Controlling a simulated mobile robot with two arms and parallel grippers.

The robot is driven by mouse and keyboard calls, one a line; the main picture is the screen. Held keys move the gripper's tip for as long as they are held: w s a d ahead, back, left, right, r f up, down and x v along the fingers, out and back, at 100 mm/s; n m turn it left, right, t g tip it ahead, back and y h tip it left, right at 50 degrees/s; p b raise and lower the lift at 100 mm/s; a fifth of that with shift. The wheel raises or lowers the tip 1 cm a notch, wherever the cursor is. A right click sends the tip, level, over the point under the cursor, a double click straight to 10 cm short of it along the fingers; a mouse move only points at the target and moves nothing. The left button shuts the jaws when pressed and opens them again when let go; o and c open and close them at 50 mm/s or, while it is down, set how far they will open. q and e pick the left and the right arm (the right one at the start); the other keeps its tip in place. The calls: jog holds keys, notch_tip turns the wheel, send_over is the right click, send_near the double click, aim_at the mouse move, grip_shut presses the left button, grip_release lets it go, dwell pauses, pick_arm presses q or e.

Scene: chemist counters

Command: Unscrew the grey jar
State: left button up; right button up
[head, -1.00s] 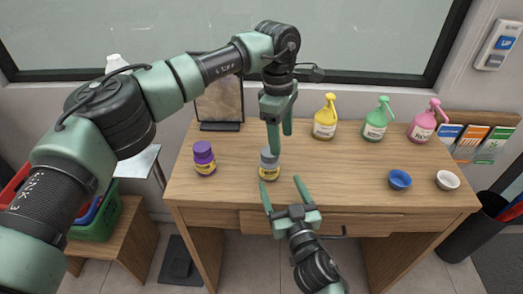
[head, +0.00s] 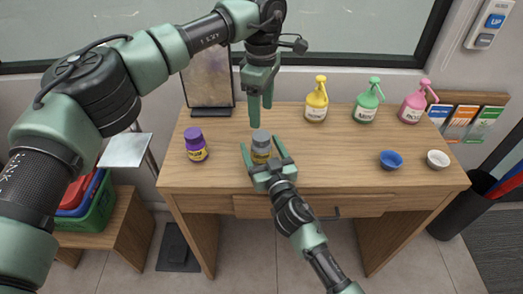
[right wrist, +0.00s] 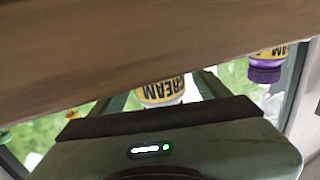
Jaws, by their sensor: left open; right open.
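The grey jar (head: 261,142), with a grey lid and a yellow label, stands upright near the front middle of the wooden table. My left gripper (head: 260,116) points down above its lid, open and empty, with the fingertips just over or behind the lid. My right gripper (head: 260,147) comes from the front, its open fingers on either side of the jar's body. In the right wrist view, the picture is upside down and the jar's "CREAM" label (right wrist: 161,91) shows between the fingers. I cannot tell whether the fingers touch it.
A purple-lidded jar (head: 195,144) stands to the left. Yellow (head: 316,100), green (head: 367,102) and pink (head: 413,104) pump bottles stand at the back right. A blue bowl (head: 391,160) and a white bowl (head: 437,159) sit at the right. A frame (head: 207,82) stands at the back left.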

aim_at(261, 135)
pick_arm(q)
jog(key=shift+w, duration=0.1)
pick_arm(e)
grip_shut()
pick_arm(q)
jog(key=m, duration=1.7)
jog(key=shift+f+m, duration=0.1)
jog(key=shift+m, duration=0.3)
jog(key=shift+f, duration=3.95)
